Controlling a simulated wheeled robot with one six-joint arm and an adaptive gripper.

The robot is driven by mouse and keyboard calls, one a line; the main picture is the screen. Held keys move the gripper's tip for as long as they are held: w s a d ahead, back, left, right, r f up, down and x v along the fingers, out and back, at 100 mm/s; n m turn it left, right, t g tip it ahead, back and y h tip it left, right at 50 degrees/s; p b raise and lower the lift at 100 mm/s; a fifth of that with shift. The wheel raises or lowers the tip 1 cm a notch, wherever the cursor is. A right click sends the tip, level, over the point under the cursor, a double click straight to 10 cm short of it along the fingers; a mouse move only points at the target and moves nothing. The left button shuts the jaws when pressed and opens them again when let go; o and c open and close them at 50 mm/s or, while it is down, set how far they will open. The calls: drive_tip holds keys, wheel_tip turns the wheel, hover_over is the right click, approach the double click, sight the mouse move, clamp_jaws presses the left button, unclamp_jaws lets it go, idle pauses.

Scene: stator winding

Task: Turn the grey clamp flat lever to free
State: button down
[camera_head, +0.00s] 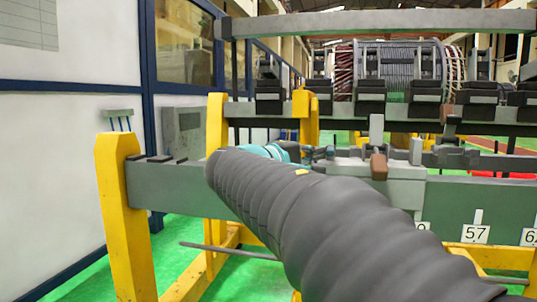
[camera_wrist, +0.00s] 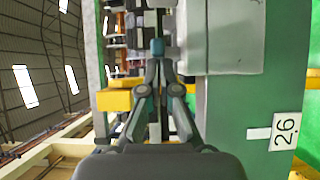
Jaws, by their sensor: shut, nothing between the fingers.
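My gripper (camera_wrist: 157,48) is shut and empty in the wrist view, its two fingertips together. The tips are beside a pale grey clamp block (camera_wrist: 232,38), at its left edge; I cannot tell whether they touch anything. In the head view, the clamp body (camera_head: 400,185) sits on the grey-green beam. A flat grey upright piece (camera_head: 376,128) and a brown-tipped handle (camera_head: 379,166) stand on it. I cannot tell for sure which piece is the flat lever. My arm hides the left part of the clamp in the head view.
The green beam carries number plates, one reading 57 (camera_head: 475,234). Yellow posts (camera_head: 125,215) hold the beam on the left. Behind is a rack with black blocks (camera_head: 370,95) and a wound coil (camera_head: 400,65). A yellow block (camera_wrist: 114,100) is left of my fingers.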

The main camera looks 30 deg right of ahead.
drive_tip(key=v, duration=1.1)
drive_tip(key=shift+a, duration=0.3)
